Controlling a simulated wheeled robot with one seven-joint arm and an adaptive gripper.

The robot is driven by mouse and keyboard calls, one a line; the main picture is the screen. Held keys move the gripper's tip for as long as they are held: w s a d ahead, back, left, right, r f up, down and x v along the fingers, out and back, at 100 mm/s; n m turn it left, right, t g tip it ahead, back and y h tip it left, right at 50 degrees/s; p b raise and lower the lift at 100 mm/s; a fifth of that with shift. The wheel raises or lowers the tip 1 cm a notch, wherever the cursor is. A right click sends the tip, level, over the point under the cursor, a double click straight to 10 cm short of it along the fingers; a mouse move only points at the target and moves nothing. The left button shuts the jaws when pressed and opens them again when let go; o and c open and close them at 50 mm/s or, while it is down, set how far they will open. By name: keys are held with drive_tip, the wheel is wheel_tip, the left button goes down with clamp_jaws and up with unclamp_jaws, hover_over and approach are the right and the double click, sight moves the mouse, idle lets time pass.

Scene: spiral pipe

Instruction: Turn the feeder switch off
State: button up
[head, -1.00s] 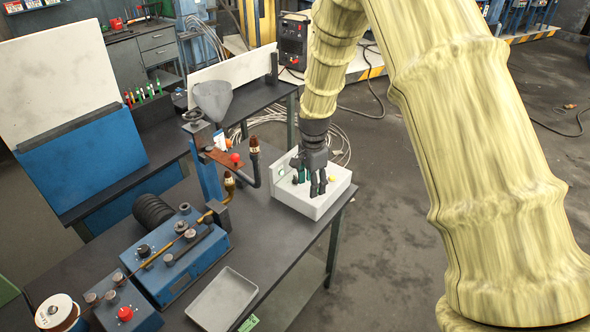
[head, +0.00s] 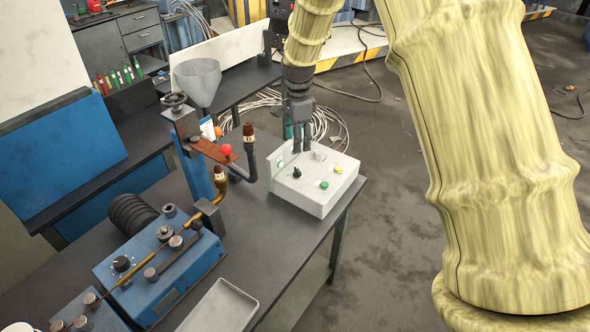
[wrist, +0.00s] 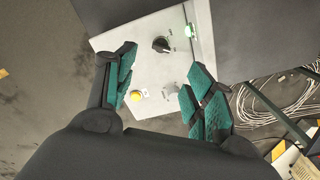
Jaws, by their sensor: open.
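A white control box (head: 312,197) sits on the dark table's right end. Its top carries a black knob (head: 297,172), a green button (head: 324,185) and a yellow button (head: 339,169). No label shows which control is the feeder switch. My gripper (head: 302,148) is open and empty over the back of the box, pointing down and apart from the black knob. In the wrist view the black knob (wrist: 161,44) shows beyond and between the open teal-padded fingers (wrist: 163,62). The yellow button (wrist: 137,96) and a grey knob (wrist: 173,88) lie between the fingers.
A post with a funnel (head: 199,80) and a red ball lever (head: 226,150) stands left of the box. A blue machine (head: 160,265) and a grey tray (head: 222,308) are nearer. Coiled cables (head: 330,122) lie on the floor behind.

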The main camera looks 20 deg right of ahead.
sight(297, 169)
wheel_tip(297, 169, down, 12)
drive_tip(key=p, duration=0.2)
drive_tip(key=shift+w+r+p, duration=0.1)
drive_tip(key=shift+r+p, duration=0.15)
drive_tip(key=shift+p, duration=0.15)
drive_tip(key=shift+c, duration=0.2)
drive_tip(key=c, duration=1)
